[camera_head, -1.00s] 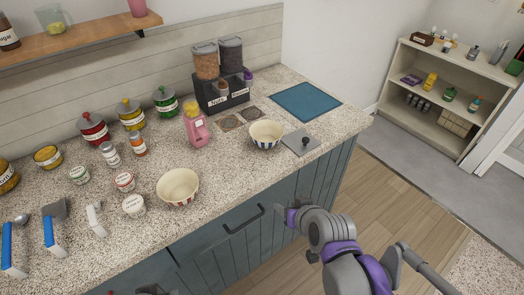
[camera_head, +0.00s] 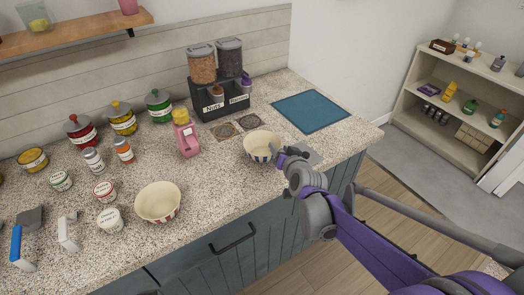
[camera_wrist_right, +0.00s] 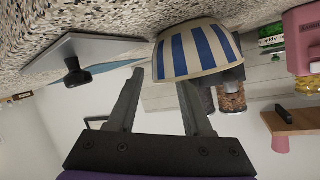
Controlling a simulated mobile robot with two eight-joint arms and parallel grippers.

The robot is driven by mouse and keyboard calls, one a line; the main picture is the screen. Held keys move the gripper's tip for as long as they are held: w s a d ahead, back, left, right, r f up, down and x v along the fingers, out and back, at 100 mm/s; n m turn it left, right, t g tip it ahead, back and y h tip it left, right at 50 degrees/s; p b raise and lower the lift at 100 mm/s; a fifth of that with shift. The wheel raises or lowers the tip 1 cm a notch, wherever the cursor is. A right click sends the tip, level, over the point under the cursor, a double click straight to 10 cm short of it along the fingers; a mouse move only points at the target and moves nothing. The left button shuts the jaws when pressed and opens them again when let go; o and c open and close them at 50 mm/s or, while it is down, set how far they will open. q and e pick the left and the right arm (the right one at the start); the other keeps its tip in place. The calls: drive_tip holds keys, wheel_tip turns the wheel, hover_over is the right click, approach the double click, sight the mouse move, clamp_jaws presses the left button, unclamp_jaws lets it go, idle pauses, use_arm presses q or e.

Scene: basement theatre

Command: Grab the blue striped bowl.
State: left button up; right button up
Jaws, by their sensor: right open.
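The blue striped bowl (camera_head: 261,145) stands upright on the speckled counter, cream inside with blue stripes outside. It also shows in the right wrist view (camera_wrist_right: 196,50), just beyond the fingertips. My right gripper (camera_head: 284,156) is at the bowl's right side, near its rim; in the wrist view the gripper (camera_wrist_right: 160,80) is open with nothing between its fingers. The fingers hide part of the bowl's right side in the head view. My left gripper is not in view.
A red-striped bowl (camera_head: 158,202) stands to the left. A pink dispenser (camera_head: 186,138), black canister rack (camera_head: 218,104) and teal mat (camera_head: 309,111) are around it.

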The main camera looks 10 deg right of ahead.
sight(262, 149)
drive_tip(key=x, duration=0.4)
drive_tip(key=shift+w+f, duration=0.1)
drive_tip(key=shift+w, duration=0.05)
clamp_jaws()
